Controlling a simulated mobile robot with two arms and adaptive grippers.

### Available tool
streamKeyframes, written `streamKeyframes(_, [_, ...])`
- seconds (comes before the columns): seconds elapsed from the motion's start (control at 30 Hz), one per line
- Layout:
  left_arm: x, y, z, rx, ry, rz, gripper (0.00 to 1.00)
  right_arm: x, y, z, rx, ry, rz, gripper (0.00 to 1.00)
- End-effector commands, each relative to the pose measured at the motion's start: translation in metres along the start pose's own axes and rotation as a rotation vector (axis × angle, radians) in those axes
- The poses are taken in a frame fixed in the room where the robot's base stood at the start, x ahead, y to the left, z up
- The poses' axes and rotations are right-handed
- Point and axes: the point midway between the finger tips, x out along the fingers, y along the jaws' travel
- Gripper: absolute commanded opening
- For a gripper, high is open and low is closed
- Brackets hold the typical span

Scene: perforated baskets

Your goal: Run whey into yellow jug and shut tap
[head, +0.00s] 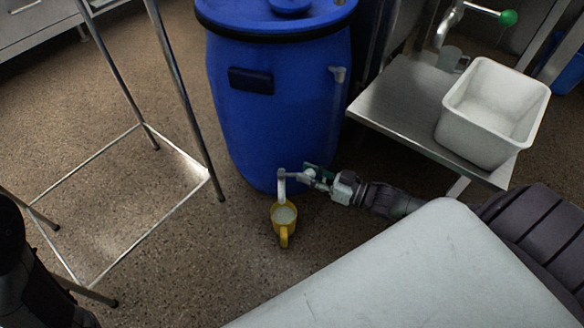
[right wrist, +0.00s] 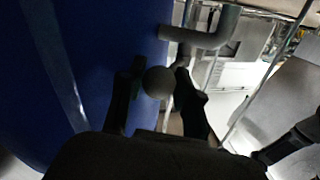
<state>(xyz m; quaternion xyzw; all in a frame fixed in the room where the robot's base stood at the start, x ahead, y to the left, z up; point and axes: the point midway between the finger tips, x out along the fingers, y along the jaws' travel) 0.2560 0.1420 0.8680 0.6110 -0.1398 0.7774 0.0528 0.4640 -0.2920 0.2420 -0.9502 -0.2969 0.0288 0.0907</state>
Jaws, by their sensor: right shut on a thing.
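The yellow jug (head: 285,236) stands upright on the floor in front of the blue barrel (head: 270,120), its handle towards me. Pale liquid shows inside it. The tap spout (head: 281,174) is low on the barrel, above the jug. A whitish column runs from it down into the jug, like flowing whey. My right gripper (head: 316,178) is just right of the spout. In the right wrist view its fingers (right wrist: 158,85) are shut on the tap's round knob (right wrist: 159,82), beside the grey bent pipe (right wrist: 205,38). My left gripper is outside the frames.
A metal shelf (head: 385,100) at right carries a white tub (head: 458,132). Another tap with a green knob (head: 508,18) is above it. A thin metal frame stand (head: 180,95) is at left. The floor around the jug is clear.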

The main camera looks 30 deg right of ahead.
Motion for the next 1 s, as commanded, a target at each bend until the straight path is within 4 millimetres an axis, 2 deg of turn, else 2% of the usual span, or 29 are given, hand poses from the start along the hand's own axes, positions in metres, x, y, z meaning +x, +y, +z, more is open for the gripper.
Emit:
streamKeyframes(0.03, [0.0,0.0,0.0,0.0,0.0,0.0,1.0,0.002,0.006,-0.003,-0.002,0.004,0.01,0.0])
streamKeyframes(0.27, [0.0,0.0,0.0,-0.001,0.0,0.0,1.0,0.003,0.006,-0.004,0.0,0.006,0.012,0.0])
streamKeyframes(0.3, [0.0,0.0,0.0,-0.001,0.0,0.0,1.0,0.003,0.006,-0.004,0.0,0.006,0.012,0.4])
streamKeyframes(0.4, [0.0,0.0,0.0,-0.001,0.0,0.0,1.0,0.003,0.005,-0.004,0.0,0.006,0.01,0.57])
streamKeyframes(0.43, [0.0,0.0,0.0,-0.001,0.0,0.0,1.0,0.003,0.004,-0.003,0.0,0.006,0.009,0.59])
streamKeyframes(0.77, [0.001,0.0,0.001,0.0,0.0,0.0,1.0,-0.001,0.002,-0.001,0.001,0.002,0.005,0.59])
streamKeyframes(0.87, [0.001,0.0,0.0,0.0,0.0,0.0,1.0,-0.01,0.002,0.0,0.002,0.0,0.005,0.59])
streamKeyframes(1.0, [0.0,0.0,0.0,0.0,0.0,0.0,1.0,-0.036,0.002,0.001,0.002,-0.003,0.004,0.59])
